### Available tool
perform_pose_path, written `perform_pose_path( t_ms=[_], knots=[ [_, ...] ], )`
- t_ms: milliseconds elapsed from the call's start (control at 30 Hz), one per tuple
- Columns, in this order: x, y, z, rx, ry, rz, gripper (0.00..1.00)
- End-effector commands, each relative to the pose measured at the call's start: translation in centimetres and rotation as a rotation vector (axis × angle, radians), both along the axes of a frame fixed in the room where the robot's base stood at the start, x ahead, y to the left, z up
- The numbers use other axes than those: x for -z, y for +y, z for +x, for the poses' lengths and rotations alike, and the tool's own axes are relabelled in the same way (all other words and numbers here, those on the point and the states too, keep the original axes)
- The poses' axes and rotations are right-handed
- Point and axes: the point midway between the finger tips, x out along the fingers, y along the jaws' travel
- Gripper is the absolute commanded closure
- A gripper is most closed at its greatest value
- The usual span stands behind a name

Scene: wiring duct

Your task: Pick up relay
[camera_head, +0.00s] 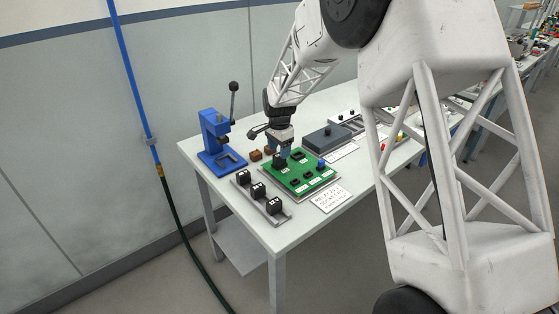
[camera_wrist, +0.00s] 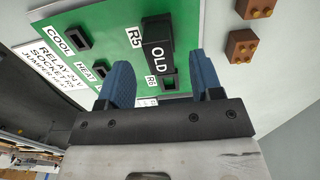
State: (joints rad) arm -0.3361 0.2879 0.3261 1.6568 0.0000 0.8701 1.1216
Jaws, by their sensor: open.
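A black relay marked OLD (camera_wrist: 158,55) stands on the green board (camera_wrist: 110,30) between the labels R5 and R6. My gripper (camera_wrist: 160,82) is open, with its blue fingers on either side of the relay's near end and a gap visible at each side. In the head view my gripper (camera_head: 284,150) is low over the back left part of the green board (camera_head: 305,184), and the relay (camera_head: 279,161) shows as a dark block just below it.
A blue press (camera_head: 216,140) with a lever stands at the table's back left. Brown blocks (camera_head: 256,155) lie next to the board; two also show in the wrist view (camera_wrist: 242,46). A grey box (camera_head: 326,138) is to the right. A label card (camera_head: 330,198) lies in front.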

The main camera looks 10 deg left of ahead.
Motion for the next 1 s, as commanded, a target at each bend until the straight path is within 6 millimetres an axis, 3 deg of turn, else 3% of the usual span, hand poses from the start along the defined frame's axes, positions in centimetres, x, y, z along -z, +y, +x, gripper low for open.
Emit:
perform_pose_path(
  t_ms=[400, 1000],
  knots=[
    [4.0, -0.1, 0.1, 0.000, 0.000, 0.000, 0.40],
    [4.1, -0.1, 0.1, 0.000, 0.000, 0.000, 0.44]
  ],
)
